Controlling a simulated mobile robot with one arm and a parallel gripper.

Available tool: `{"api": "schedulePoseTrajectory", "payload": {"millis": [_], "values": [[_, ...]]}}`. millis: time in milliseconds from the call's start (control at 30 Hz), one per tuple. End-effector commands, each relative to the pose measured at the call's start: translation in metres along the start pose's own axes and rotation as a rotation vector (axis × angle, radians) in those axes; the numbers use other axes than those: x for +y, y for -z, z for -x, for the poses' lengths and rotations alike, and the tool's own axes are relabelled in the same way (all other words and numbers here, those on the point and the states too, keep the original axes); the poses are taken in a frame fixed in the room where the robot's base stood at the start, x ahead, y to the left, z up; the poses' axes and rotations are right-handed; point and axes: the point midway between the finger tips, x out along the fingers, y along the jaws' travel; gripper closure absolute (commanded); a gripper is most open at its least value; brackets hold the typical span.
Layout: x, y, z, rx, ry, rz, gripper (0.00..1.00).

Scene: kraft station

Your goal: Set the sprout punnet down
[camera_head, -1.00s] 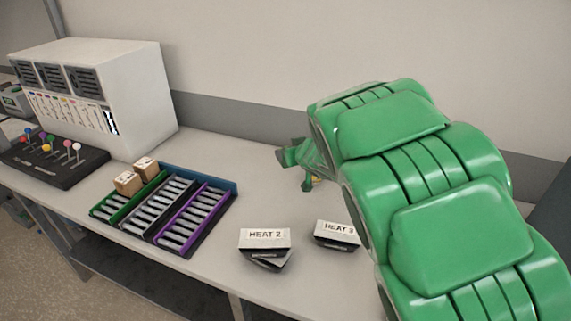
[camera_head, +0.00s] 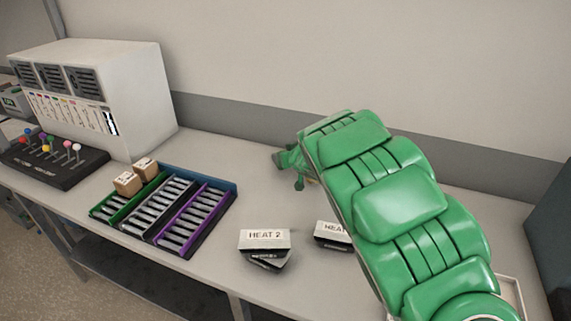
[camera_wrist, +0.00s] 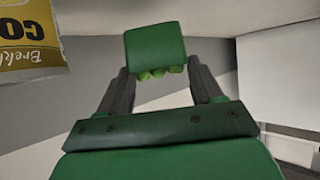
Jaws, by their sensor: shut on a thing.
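In the wrist view, a green punnet (camera_wrist: 155,47) sits between the two dark fingers of my gripper (camera_wrist: 159,70), which is shut on it. Rounded light green bits, probably sprouts, show along its lower edge. In the head view my gripper (camera_head: 289,161) is small and partly covered by my green arm, above or at the back of the bench. The punnet cannot be made out there, and whether it touches the bench cannot be told.
A divided tray (camera_head: 227,212) and white cabinet (camera_head: 135,85) are left. A yellow printed package (camera_wrist: 30,45) shows close by. Bench between tray and gripper is clear.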

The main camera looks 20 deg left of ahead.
Motion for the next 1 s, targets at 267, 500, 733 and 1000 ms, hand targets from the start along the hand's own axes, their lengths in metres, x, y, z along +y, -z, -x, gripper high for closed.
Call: {"api": "schedulePoseTrajectory", "payload": {"millis": [267, 500, 733, 1000], "values": [[0.002, -0.018, -0.016, -0.003, -0.001, 0.000, 0.70], [0.001, -0.030, -0.022, 0.001, -0.001, 0.000, 0.70], [0.001, -0.030, -0.022, 0.001, -0.001, 0.000, 0.70], [0.001, -0.032, -0.024, 0.001, -0.001, 0.000, 0.24]]}}
